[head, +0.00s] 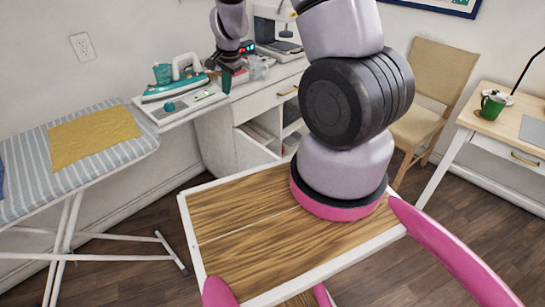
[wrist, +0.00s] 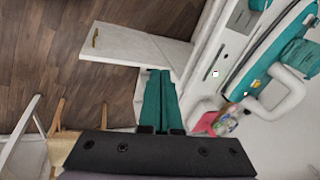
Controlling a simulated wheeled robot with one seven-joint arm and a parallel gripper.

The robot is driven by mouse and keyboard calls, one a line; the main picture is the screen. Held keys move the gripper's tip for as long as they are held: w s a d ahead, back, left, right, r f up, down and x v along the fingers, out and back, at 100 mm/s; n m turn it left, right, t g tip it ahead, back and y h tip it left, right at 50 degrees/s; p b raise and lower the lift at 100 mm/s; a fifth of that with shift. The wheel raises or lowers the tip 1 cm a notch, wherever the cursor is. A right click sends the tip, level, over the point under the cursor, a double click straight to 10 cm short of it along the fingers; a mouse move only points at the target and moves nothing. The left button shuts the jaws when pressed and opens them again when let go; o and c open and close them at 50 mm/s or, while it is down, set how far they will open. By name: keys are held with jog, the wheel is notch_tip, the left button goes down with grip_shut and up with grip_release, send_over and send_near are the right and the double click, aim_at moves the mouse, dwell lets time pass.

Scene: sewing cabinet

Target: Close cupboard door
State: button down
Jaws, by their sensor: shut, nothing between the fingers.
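The white cupboard door (head: 252,153) stands open at the front of the white sewing cabinet (head: 212,140), with shelves showing behind it. In the wrist view the door (wrist: 140,45) is a pale panel with a small brass handle at its far end. My gripper (head: 226,82) is above the cabinet's left part, higher than the door. Its teal fingers (wrist: 160,80) are together and empty. In the wrist view their tips overlap the door's near edge in the picture, but I see no clear contact. My own arm hides the cabinet's right part in the head view.
A teal iron (head: 178,82) stands on the cabinet's left leaf. An ironing board (head: 110,155) with a yellow cloth is at the left. A wooden chair (head: 428,95) and a desk (head: 520,120) are at the right. Some wooden floor (head: 135,210) is clear.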

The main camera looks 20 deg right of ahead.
jog(key=s+d+f+m+g+h, duration=0.1)
jog(key=d+f, duration=0.1)
jog(key=f, duration=0.6)
jog(key=s+d+f+m+g+h, duration=0.1)
jog(key=d+f+h, duration=0.1)
jog(key=f, duration=0.6)
jog(key=h, duration=0.2)
send_near(273, 158)
jog(key=s+a+r, duration=0.3)
jog(key=s+a, duration=0.1)
jog(key=a, duration=0.1)
jog(key=shift+m, duration=0.3)
jog(key=shift+w+d+f, duration=0.45)
jog(key=shift+d+f, duration=0.75)
jog(key=shift+f, duration=0.35)
jog(key=shift+w+d+f, duration=0.45)
jog(key=shift+d+f, duration=0.75)
jog(key=shift+f, duration=0.3)
jog(key=shift+w+d+f, duration=0.4)
jog(key=shift+d+f, duration=0.75)
jog(key=shift+f, duration=0.4)
jog(key=shift+d, duration=0.1)
